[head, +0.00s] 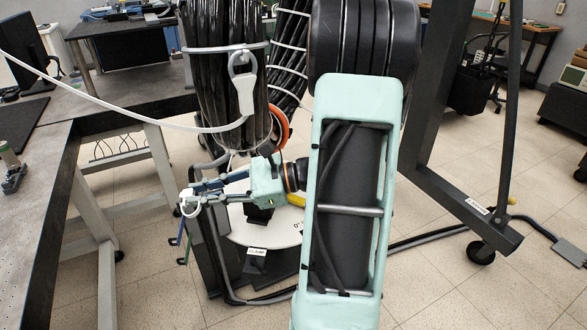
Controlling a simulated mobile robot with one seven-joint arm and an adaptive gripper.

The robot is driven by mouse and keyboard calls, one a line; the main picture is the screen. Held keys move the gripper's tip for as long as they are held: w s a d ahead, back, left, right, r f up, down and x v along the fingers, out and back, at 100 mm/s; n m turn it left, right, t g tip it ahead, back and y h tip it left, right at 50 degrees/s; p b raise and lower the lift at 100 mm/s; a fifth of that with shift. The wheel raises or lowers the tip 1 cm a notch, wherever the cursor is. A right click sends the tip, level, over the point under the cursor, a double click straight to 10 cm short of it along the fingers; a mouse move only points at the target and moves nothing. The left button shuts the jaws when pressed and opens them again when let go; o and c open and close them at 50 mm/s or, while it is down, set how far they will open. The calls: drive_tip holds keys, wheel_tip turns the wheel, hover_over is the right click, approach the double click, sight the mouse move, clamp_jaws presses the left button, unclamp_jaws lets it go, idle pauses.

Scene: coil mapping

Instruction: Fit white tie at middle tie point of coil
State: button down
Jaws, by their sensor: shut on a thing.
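The coil (228,100) is a thick bundle of black strands hanging upright at top centre-left. A light band (205,49) goes around its upper part. A second black strand section with light bands (288,45) shows behind it to the right. My gripper (190,203) is below and left of the coil's lower end, pointing left. It is shut on a small white looped piece, which looks like the white tie (189,209). The tie is apart from the coil. Which spot is the middle tie point, I cannot tell. My arm hides part of the scene to the right.
A white clip (244,85) with a white cable (130,119) hangs before the coil; the cable runs to the upper left. An orange ring (282,128) is behind. A grey table (45,150) is at left, a dark wheeled frame (450,170) at right.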

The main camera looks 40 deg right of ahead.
drive_tip(key=s+d+r+m+t+h+b, duration=0.2)
drive_tip(key=d+m+t+h+b, duration=0.3)
drive_tip(key=d, duration=0.6)
drive_tip(key=s+d+r+m+t+h+b, duration=0.2)
drive_tip(key=d+m+t+h+b, duration=0.2)
drive_tip(key=d+t, duration=0.5)
drive_tip(key=shift+w+d+r+g, duration=0.15)
drive_tip(key=shift+w+r+g, duration=0.15)
drive_tip(key=shift+w, duration=0.35)
drive_tip(key=shift+w+d+r+g, duration=0.2)
drive_tip(key=shift+w+g, duration=0.25)
drive_tip(key=shift+w, duration=0.25)
drive_tip(key=shift+w+d+r+g, duration=0.2)
drive_tip(key=shift+w+g, duration=0.15)
drive_tip(key=shift+w, duration=0.3)
drive_tip(key=shift+w+a, duration=0.1)
drive_tip(key=shift+w, duration=0.05)
drive_tip(key=shift+p+x, duration=0.55)
drive_tip(key=shift+x, duration=0.45)
drive_tip(key=shift+w+r, duration=0.3)
drive_tip(key=shift+w, duration=0.25)
drive_tip(key=c, duration=1.8)
unclamp_jaws()
